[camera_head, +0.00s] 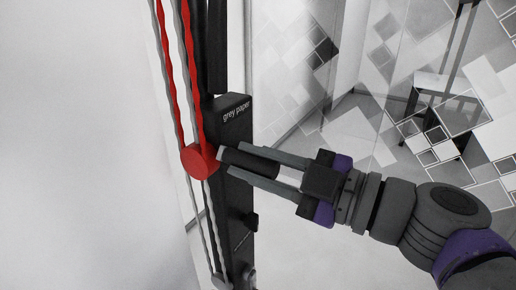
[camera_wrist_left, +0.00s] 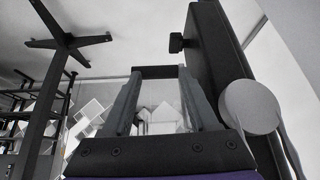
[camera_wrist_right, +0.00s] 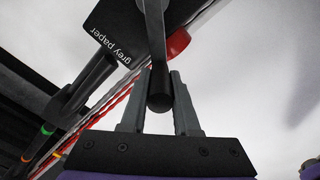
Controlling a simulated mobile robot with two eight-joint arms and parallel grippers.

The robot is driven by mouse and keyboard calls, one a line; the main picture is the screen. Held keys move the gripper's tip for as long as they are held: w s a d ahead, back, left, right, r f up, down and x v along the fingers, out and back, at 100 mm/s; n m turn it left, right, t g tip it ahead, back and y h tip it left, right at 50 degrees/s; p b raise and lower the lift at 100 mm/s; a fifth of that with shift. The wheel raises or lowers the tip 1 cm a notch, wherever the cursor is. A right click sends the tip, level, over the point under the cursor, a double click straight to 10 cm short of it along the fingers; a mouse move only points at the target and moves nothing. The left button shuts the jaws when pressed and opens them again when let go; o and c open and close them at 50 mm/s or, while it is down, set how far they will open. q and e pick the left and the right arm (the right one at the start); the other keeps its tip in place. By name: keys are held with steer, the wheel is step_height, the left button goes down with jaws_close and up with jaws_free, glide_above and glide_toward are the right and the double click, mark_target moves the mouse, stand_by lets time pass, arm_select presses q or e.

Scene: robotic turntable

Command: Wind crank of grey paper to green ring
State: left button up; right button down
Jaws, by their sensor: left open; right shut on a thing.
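The grey paper crank's black housing (camera_head: 233,122) carries the label "grey paper" and stands on a dark upright post. A red disc (camera_head: 198,160) sits at its side. My right gripper (camera_head: 234,161) is shut on the dark crank handle (camera_head: 256,163); in the right wrist view the handle's round end (camera_wrist_right: 160,102) lies between the fingers. A small green ring (camera_wrist_right: 47,130) shows at left in the right wrist view, among coloured bands beside the cords. My left gripper (camera_wrist_left: 156,88) is open and outside the head view; nothing is held between its fingers.
Red twisted cord (camera_head: 183,70) and grey cord run along the post. In the left wrist view a pale disc (camera_wrist_left: 249,107) is close at right. A white wall fills the left; a stool (camera_head: 440,85) stands behind glass.

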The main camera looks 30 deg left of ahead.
steer(key=shift+s+f, duration=0.35)
steer(key=shift+f, duration=0.25)
steer(key=c, duration=0.7)
jaws_free()
steer(key=shift+o, duration=0.2)
steer(key=shift+d, duration=0.5)
steer(key=d, duration=0.9)
steer(key=shift+s+d+b, duration=0.3)
steer(key=shift+s+d, duration=0.05)
steer(key=shift+s, duration=0.1)
